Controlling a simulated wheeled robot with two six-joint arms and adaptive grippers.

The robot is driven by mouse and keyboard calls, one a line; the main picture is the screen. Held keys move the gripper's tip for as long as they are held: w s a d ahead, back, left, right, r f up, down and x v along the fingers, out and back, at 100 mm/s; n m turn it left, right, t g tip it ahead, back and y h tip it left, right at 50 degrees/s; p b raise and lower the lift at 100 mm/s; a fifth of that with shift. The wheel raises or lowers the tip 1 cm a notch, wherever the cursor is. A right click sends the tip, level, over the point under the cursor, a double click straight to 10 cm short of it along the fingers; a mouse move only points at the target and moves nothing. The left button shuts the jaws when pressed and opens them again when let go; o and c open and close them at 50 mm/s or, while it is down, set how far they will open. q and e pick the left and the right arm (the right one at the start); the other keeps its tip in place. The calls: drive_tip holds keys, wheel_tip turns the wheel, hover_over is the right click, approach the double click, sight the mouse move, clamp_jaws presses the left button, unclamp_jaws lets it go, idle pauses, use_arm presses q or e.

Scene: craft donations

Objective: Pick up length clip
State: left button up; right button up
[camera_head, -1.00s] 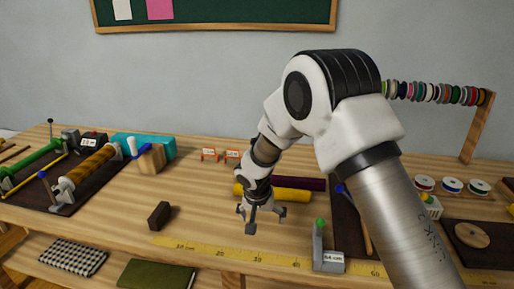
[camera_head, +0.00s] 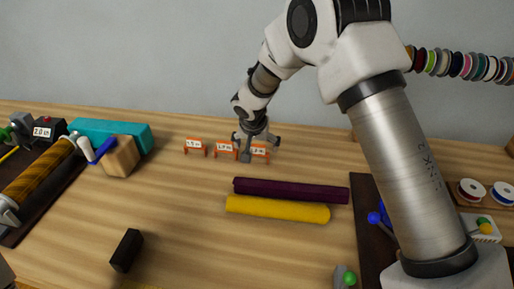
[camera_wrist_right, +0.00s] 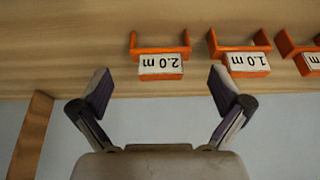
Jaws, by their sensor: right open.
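Three orange length clips with white labels stand in a row toward the back of the table. The left clip (camera_head: 195,147) has a label too small to read surely. The middle one is the 1.0 m clip (camera_head: 225,150), also in the right wrist view (camera_wrist_right: 248,63). The right one is the 2.0 m clip (camera_head: 261,153). My right gripper (camera_head: 259,147) is open and empty at the 2.0 m clip, partly covering it. In the right wrist view the 2.0 m clip (camera_wrist_right: 161,66) lies ahead, between the spread fingers (camera_wrist_right: 160,88), apart from both.
A purple roll (camera_head: 290,190) and a yellow roll (camera_head: 278,209) lie in front of the clips. A wooden block (camera_head: 121,158) and a teal box (camera_head: 110,131) are at left. A dark block (camera_head: 126,250) stands front left. Spools (camera_head: 471,191) are at right.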

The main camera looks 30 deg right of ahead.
sight(257, 148)
drive_tip(key=x, duration=0.5)
drive_tip(key=shift+w+r, duration=0.15)
drive_tip(key=shift+w, duration=0.05)
drive_tip(key=shift+s+r, duration=0.15)
use_arm(q)
drive_tip(key=shift+w+r, duration=0.15)
drive_tip(key=shift+r, duration=0.05)
use_arm(e)
drive_tip(key=c, duration=0.9)
drive_tip(key=shift+o, duration=0.2)
use_arm(q)
drive_tip(key=shift+r, duration=0.1)
